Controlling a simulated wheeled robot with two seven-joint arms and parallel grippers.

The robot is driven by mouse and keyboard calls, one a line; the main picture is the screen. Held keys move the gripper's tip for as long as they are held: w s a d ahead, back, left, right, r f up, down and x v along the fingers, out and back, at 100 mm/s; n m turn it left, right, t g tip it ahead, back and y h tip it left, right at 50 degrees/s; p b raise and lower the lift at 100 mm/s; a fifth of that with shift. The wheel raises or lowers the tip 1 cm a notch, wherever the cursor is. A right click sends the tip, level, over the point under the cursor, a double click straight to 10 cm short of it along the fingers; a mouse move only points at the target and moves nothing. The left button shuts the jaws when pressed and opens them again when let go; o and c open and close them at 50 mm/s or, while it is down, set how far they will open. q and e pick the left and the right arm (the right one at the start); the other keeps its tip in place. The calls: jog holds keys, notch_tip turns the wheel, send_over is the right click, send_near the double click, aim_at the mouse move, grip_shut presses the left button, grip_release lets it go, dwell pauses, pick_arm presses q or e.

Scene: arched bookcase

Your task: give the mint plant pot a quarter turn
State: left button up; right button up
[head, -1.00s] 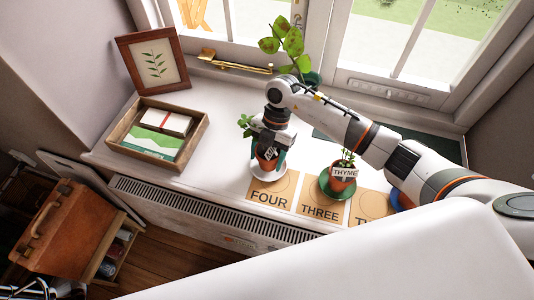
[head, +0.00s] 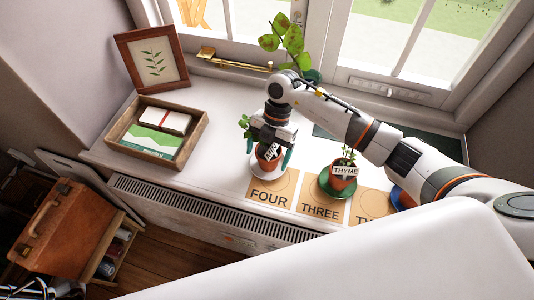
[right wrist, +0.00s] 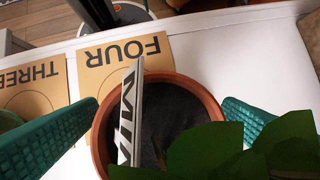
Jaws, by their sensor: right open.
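The mint plant pot (head: 267,163) is a small terracotta pot with green leaves and a tilted white label. It stands on a white saucer (head: 254,170) at the far edge of the card FOUR (head: 270,194). My right gripper (head: 269,157) reaches down over it, with a green finger on each side of the pot. In the right wrist view the open fingers flank the pot rim (right wrist: 103,150), close to it; I cannot tell whether either touches. The label (right wrist: 131,110) reads partly as MIN, and leaves cover the near rim. My left gripper is not in view.
A thyme pot (head: 342,183) on a green saucer stands to the right on card THREE (head: 320,208). A wooden tray (head: 127,146) and a framed leaf print (head: 153,60) are at the left. A taller leafy plant (head: 288,40) stands behind. The sill between tray and mint is clear.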

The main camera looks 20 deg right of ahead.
jog(key=b+v, duration=0.1)
jog(key=v, duration=1)
jog(key=shift+a, duration=0.1)
